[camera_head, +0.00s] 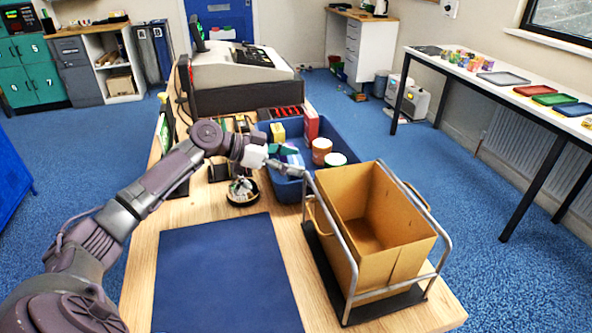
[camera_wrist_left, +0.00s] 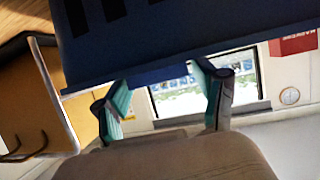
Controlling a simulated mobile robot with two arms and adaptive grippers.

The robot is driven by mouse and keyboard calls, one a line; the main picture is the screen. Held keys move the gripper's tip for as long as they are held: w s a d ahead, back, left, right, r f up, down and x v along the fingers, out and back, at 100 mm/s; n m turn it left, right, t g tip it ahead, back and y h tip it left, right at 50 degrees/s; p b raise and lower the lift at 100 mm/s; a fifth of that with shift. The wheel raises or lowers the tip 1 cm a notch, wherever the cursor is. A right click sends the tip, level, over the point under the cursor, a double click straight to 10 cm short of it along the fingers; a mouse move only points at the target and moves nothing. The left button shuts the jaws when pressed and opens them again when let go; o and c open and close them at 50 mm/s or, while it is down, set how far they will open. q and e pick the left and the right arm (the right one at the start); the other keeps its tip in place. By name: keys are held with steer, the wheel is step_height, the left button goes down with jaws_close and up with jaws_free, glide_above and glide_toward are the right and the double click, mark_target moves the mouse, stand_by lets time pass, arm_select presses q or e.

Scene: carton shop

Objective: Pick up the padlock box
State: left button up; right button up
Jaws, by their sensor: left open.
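My left gripper (camera_head: 286,156) is at the near side of the blue crate (camera_head: 338,155), with its teal-padded fingers apart. In the left wrist view the fingers (camera_wrist_left: 163,82) are spread, with the crate's blue wall (camera_wrist_left: 160,68) across the top and nothing held between them. Inside the crate are a yellow box (camera_head: 278,132), a red box (camera_head: 311,124) and round tubs (camera_head: 321,148). A red box with pale lettering (camera_wrist_left: 292,46) shows at the wrist view's right. I cannot read any label as padlock. My right gripper is not in view.
An open brown carton (camera_head: 375,225) stands in a metal frame right of my left gripper. A dark blue mat (camera_head: 225,280) lies clear on the wooden counter. A small dark bowl (camera_head: 242,192) and a large till or scale (camera_head: 238,72) are beyond it.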

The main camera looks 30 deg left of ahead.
arm_select(q)
steer(key=shift+w+d+f, duration=0.25)
steer(key=shift+w+d, duration=0.1)
steer(key=shift+d, duration=0.05)
steer(key=c, duration=1.1)
steer(key=shift+r, duration=0.1)
